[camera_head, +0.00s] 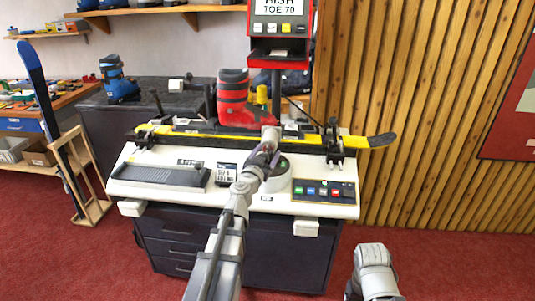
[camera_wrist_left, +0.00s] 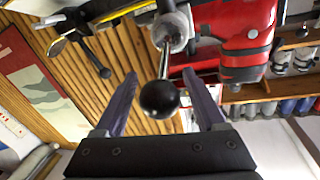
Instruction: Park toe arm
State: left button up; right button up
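My left gripper (camera_head: 264,156) reaches over the white bench in front of the red boot (camera_head: 236,100). In the left wrist view its two purple fingers (camera_wrist_left: 161,88) are spread apart. A black ball knob (camera_wrist_left: 159,99) on a thin metal rod shows between the fingers, with gaps on both sides. The rod runs to a grey round hub (camera_wrist_left: 173,27), seen in the head view as a grey cylinder (camera_head: 270,134) beside the boot; it looks like the toe arm. The red boot also shows in the left wrist view (camera_wrist_left: 243,35). My right gripper is not seen.
A yellow and black ski (camera_head: 375,141) lies across the bench under the boot. A red display post (camera_head: 280,35) reading "HIGH TOE 70" stands behind. A blue boot (camera_head: 119,80) stands behind left.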

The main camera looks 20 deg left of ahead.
pick_arm(q)
grip_shut()
dwell(0.3)
dwell(0.9)
